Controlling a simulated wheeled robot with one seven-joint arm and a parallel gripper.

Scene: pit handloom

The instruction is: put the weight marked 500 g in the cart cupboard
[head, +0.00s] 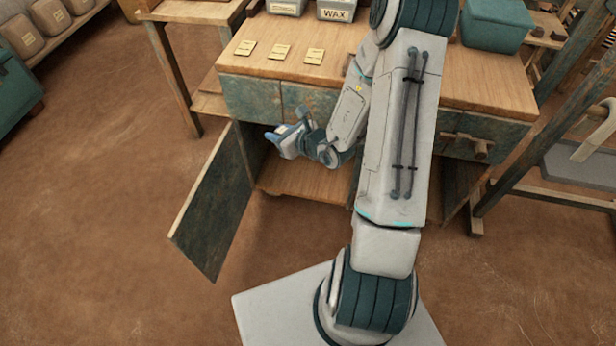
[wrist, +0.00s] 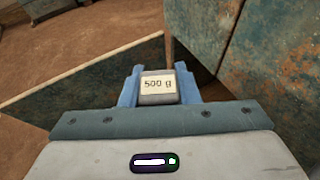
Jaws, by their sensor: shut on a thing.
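The weight marked 500 g (wrist: 158,87) is a small grey block with a pale label, seen in the wrist view. My gripper (wrist: 160,92) is shut on it, with a blue finger on each side. In the head view my gripper (head: 284,142) is at the front of the cart, beside the open cupboard. The cart cupboard (head: 300,182) has a bare wooden floor where it shows. Its green, worn door (head: 215,205) stands swung open to the left. My arm hides the right part of the cupboard.
The cart's wooden top (head: 440,85) holds several small labelled cards, a container marked WAX (head: 342,10) and a teal box (head: 497,24). Drawer fronts (head: 250,98) lie just under the top. Wooden loom posts stand at the right. The earthen floor at the left is clear.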

